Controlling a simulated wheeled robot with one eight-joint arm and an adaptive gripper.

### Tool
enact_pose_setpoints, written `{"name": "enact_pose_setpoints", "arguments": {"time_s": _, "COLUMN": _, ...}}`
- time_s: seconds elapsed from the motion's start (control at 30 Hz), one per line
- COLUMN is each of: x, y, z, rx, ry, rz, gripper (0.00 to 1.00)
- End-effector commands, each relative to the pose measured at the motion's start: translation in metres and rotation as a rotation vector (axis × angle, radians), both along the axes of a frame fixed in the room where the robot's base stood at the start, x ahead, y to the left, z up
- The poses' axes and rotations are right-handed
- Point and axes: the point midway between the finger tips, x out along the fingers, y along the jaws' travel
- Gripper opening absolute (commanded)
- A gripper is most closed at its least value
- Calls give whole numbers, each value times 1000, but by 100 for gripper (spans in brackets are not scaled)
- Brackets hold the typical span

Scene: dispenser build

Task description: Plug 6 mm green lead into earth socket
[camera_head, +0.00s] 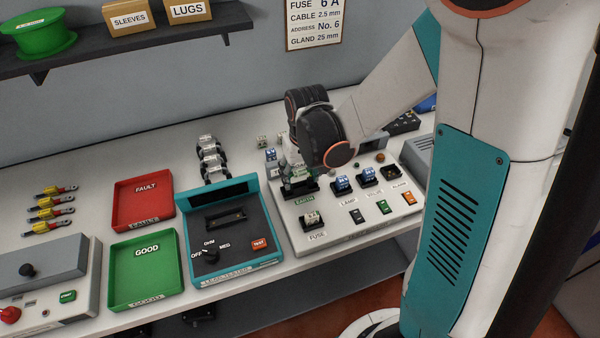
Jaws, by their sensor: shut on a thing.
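My gripper (297,176) is low over the back left of the white panel (345,225), at the socket labelled EARTH (303,200). It is shut on a small greenish piece (300,171), which looks like the green lead. The fingers and the wrist hide most of the piece. I cannot tell whether its tip is inside the dark socket or just above it. No size marking on the lead can be read.
Blue plugs stand at the LAMP (342,184) and neighbouring sockets, with a FUSE holder (312,219) in front. Left are a teal tester (232,240), a red FAULT tray (145,218) and a green GOOD tray (147,285).

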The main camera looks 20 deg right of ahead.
Motion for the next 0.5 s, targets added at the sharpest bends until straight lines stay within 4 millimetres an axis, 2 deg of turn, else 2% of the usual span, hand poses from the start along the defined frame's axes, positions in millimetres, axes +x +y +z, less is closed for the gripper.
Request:
{"name": "enact_pose_setpoints", "arguments": {"time_s": 0.43, "x": 0, "y": 0, "z": -1, "rx": 0, "ry": 0, "rz": 0, "gripper": 30}}
{"name": "enact_pose_setpoints", "arguments": {"time_s": 0.47, "x": 0, "y": 0, "z": -1, "rx": 0, "ry": 0, "rz": 0, "gripper": 60}}
{"name": "enact_pose_setpoints", "arguments": {"time_s": 0.5, "x": 0, "y": 0, "z": -1, "rx": 0, "ry": 0, "rz": 0, "gripper": 69}}
